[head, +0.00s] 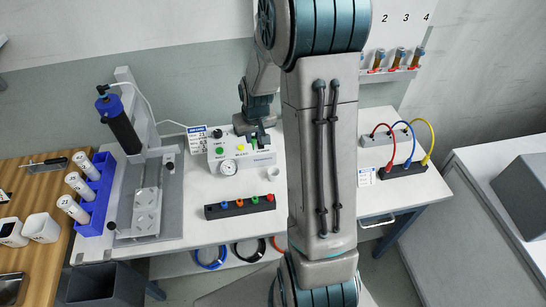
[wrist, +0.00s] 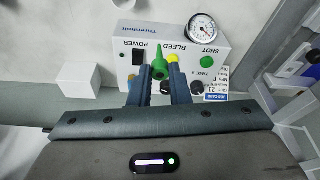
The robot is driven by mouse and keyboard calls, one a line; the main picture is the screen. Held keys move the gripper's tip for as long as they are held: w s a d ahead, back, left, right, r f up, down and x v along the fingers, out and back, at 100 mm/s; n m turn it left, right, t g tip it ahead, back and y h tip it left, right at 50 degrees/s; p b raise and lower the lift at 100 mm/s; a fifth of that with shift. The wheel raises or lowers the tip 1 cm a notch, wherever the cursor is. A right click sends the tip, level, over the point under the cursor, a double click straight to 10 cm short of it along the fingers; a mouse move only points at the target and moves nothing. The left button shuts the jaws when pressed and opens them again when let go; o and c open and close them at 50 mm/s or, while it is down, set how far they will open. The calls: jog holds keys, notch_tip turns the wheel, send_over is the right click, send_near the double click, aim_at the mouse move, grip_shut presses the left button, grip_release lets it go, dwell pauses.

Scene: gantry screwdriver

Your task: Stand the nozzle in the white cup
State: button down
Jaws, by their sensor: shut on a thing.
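My gripper (head: 257,138) is above the right part of the dispenser box in the head view. In the wrist view its two fingers (wrist: 158,92) are shut on a green tapered nozzle (wrist: 159,66), whose narrow tip points up in that picture. The head view barely shows the nozzle at the fingers. A small white cup (head: 273,174) stands on the white table, in front of the box's right end and apart from my gripper. In the wrist view what appears to be this cup (wrist: 124,4) is cut off by the top edge.
The dispenser box (head: 262,158) has a round gauge (head: 228,167) and coloured buttons. A black rack (head: 214,212) with several coloured pieces lies in front. A white block (wrist: 85,78) sits beside the box in the wrist view. The tabletop around the cup is clear.

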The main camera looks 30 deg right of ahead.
jog(key=shift+m, duration=0.3)
jog(key=shift+s+d+f+b, duration=0.55)
jog(key=shift+d+f+b, duration=0.35)
jog(key=shift+f+b, duration=1.15)
jog(key=shift+s+d+f+b, duration=0.6)
jog(key=shift+d+f+b, duration=0.3)
jog(key=shift+f+b, duration=1.1)
jog(key=shift+s+d+f+b, duration=0.75)
jog(key=shift+f+b, duration=0.75)
jog(key=shift+f, duration=1)
jog(key=shift+w+d, duration=0.15)
jog(key=shift+w, duration=0.05)
jog(key=c, duration=1.3)
grip_release()
jog(key=v, duration=1.3)
jog(key=shift+s+r+p, duration=0.15)
jog(key=shift+r+p, duration=0.2)
jog(key=shift+p, duration=0.05)
